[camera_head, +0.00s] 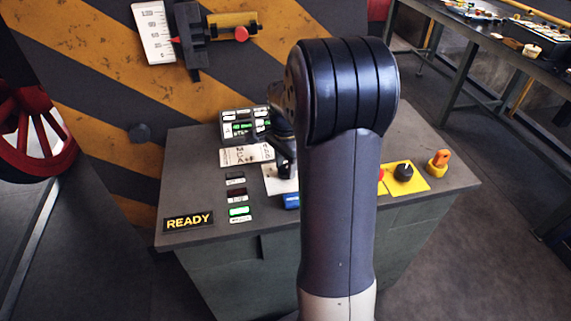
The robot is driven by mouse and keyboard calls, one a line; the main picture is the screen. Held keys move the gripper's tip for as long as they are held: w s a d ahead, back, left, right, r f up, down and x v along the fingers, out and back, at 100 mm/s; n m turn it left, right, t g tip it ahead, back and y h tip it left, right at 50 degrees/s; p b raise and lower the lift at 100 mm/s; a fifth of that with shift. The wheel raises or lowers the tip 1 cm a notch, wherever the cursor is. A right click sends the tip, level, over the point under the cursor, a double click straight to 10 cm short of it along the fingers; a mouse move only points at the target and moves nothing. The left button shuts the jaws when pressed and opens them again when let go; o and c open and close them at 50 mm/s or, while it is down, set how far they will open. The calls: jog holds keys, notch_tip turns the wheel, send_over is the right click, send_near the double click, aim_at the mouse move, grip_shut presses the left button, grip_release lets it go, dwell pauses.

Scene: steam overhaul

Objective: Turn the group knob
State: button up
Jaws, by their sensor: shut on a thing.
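My gripper (286,160) points down at a white plate (270,180) on the top of the grey console. It is shut on a small dark knob there, apparently the group knob, which the jaws and my arm mostly hide. I cannot make out the knob's pointer or its angle.
The console (200,150) carries a READY sign (188,221), a lit display (238,128), and a column of small lamps (239,211). On the right are a black knob (404,172) on a yellow plate and an orange switch (439,160). A red wheel (62,140) stands left.

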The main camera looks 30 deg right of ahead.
jog(key=shift+c, duration=0.9)
jog(key=n, duration=0.3)
jog(key=shift+n+p, duration=0.4)
jog(key=n, duration=0.4)
jog(key=shift+n+p, duration=0.3)
jog(key=n, duration=0.4)
jog(key=shift+n, duration=0.3)
jog(key=n, duration=0.4)
jog(key=shift+n+p, duration=0.3)
jog(key=shift+p, duration=0.05)
